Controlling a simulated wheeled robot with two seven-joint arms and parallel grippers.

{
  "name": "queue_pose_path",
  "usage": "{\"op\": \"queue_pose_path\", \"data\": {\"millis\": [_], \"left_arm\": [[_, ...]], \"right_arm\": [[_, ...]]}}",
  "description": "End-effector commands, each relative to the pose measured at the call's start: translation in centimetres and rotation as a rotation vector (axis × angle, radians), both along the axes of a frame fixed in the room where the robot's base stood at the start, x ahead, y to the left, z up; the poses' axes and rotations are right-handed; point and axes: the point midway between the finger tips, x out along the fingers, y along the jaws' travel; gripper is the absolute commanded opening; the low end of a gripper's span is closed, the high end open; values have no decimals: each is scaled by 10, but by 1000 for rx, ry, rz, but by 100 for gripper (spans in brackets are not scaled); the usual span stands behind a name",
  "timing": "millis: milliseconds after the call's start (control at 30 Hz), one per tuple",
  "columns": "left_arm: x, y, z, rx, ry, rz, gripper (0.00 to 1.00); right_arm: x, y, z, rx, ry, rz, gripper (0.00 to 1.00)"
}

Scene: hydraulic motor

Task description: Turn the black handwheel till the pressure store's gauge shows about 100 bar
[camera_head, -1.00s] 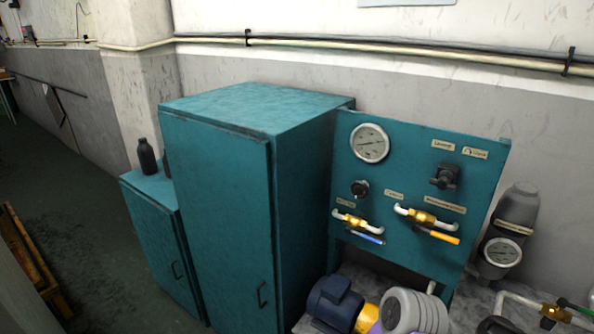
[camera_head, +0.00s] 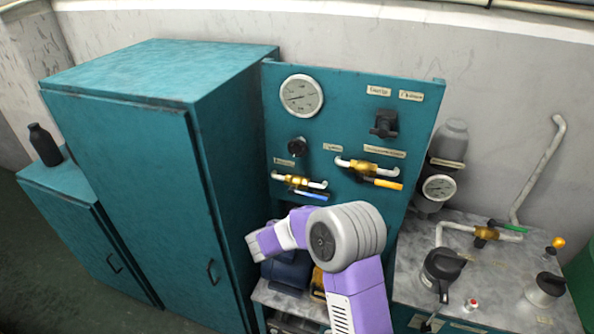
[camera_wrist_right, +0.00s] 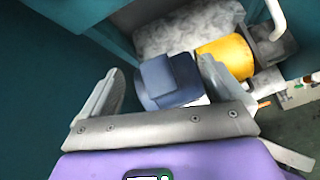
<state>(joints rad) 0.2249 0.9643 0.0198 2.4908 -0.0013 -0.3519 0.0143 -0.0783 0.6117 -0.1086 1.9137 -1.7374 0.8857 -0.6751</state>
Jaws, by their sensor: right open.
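A small black round knob (camera_head: 297,145) sits on the teal panel (camera_head: 335,85), below a large round gauge (camera_head: 301,95). A bulkier black fitting (camera_head: 384,123) is at the panel's upper right. I cannot tell which is the handwheel. The grey pressure store (camera_head: 447,141) stands right of the panel with a small white gauge (camera_head: 438,188); its reading is too small to tell. My right gripper (camera_head: 254,246) is below and left of the knob, apart from it. In the right wrist view its jaws (camera_wrist_right: 160,78) are open and empty, above a blue motor (camera_wrist_right: 170,78). My left gripper is out of view.
Two brass valves, one with a blue lever (camera_head: 312,196) and one with a yellow lever (camera_head: 388,184), stick out from the panel. A tall teal cabinet (camera_head: 150,130) stands on the left. A grey bench (camera_head: 500,300) with a green-handled valve (camera_head: 505,226) and black fittings is on the right.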

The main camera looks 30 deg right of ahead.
Motion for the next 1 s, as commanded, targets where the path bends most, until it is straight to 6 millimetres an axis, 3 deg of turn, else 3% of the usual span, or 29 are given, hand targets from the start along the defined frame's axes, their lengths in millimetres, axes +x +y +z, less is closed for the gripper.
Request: {"op": "queue_pose_path", "data": {"millis": [33, 100, 200, 333, 467, 733, 1000], "left_arm": [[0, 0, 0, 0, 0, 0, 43], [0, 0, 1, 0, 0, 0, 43], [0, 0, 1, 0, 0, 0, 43], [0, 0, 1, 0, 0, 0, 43], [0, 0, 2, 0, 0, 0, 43], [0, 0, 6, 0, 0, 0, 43], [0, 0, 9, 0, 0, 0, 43]], "right_arm": [[21, -12, 43, -135, -63, 48, 95], [40, -23, 97, -308, -131, 92, 95], [55, -30, 157, -497, -210, 121, 95], [61, -33, 202, -632, -266, 126, 95], [67, -40, 214, -671, -281, 125, 95], [95, -73, 213, -669, -279, 125, 95], [110, -89, 212, -667, -280, 128, 95]]}}
